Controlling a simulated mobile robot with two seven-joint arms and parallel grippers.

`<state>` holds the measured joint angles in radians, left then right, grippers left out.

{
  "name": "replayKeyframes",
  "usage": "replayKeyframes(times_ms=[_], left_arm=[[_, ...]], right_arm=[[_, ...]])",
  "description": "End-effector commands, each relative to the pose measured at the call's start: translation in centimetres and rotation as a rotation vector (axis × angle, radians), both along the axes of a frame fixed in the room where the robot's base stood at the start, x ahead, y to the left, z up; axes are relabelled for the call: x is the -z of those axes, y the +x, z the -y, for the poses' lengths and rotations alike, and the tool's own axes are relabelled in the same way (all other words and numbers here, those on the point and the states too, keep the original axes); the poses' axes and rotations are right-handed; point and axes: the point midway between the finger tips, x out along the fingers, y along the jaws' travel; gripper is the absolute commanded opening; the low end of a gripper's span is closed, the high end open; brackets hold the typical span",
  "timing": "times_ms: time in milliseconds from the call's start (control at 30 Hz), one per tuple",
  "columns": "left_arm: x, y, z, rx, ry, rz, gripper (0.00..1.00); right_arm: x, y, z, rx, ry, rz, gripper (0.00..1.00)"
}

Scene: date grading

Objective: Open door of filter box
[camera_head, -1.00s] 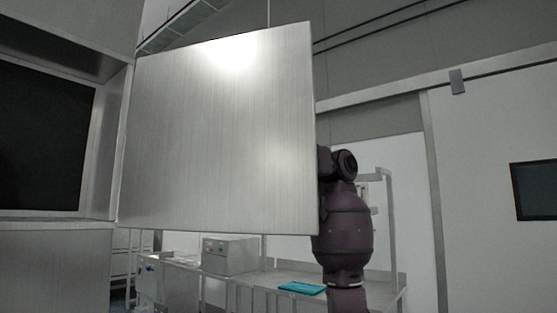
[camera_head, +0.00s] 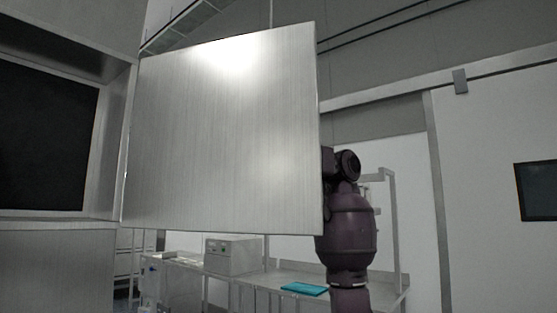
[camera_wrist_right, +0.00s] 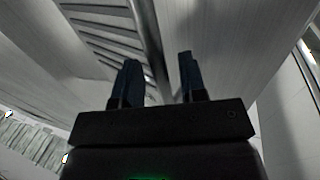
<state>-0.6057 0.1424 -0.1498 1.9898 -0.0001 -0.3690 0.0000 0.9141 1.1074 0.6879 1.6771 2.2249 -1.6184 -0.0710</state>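The filter box door (camera_head: 225,140) is a large brushed-metal panel. It stands swung out from the box, with its left edge beside the box frame (camera_head: 112,150). The dark box opening (camera_head: 45,135) is uncovered at the left of the head view. My right arm shows behind the door's right edge, and its gripper is hidden by the door in that view. In the right wrist view my right gripper (camera_wrist_right: 158,75) has its two dark fingers apart with nothing visibly clamped. A grey bar shows behind the gap; I cannot tell whether it touches. My left gripper is out of view.
A metal table (camera_head: 335,277) with a teal item (camera_head: 304,289) and a grey control box (camera_head: 232,256) stands below and behind the door. A dark screen (camera_head: 537,191) hangs on the right wall. Space right of my arm looks clear.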

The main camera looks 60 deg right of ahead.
Motion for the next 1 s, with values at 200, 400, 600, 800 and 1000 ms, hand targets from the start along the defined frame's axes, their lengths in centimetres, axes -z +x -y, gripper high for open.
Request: replayKeyframes(times_ms=[200, 400, 600, 800, 1000], left_arm=[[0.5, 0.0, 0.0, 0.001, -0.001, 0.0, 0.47], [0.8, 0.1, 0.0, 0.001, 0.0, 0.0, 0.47], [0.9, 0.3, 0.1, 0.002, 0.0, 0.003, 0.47], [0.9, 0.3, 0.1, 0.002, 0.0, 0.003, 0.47], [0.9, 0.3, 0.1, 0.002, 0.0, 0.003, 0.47]], right_arm=[[0.0, -0.9, 2.7, 0.001, 0.001, -0.001, 0.38], [0.0, -2.0, 6.3, 0.001, 0.003, -0.001, 0.38], [0.0, -2.9, 8.9, 0.001, 0.002, -0.002, 0.38], [0.0, -3.3, 9.9, 0.0, 0.0, -0.001, 0.38], [0.0, -3.3, 10.0, 0.0, 0.0, -0.001, 0.38]])
